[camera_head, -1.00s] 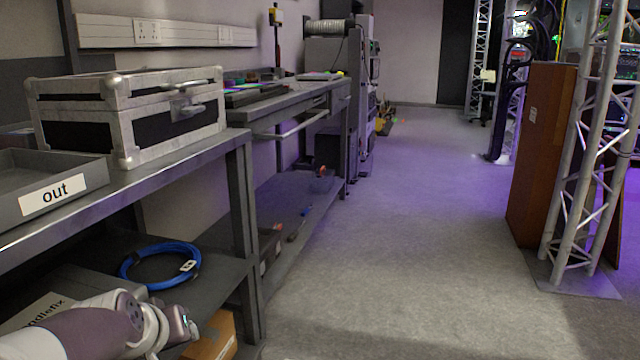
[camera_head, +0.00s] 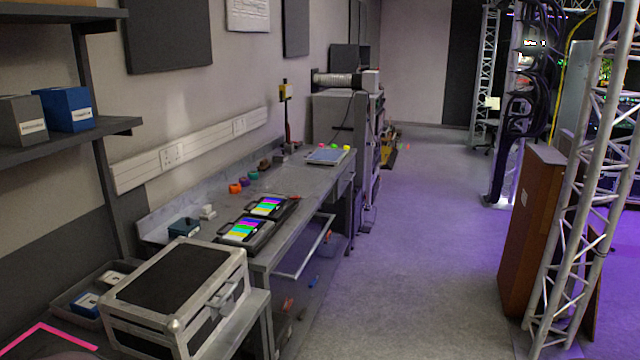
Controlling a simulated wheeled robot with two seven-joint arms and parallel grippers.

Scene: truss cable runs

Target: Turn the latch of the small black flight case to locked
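The small black flight case (camera_head: 172,277) stands on the near bench at the lower left, with a black top and silver metal edges and corners. Its lid looks shut. The silver latch (camera_head: 222,302) is on the side facing right, towards the aisle; it is too small to tell whether it is turned to locked. Neither of my grippers shows.
A grey tray (camera_head: 62,302) with small boxes lies left of the case. Beyond it is a workbench (camera_head: 292,218) with two bright colour-striped screens (camera_head: 243,230). Shelves are at the upper left. The floor aisle (camera_head: 415,240) is clear; a truss (camera_head: 578,190) stands right.

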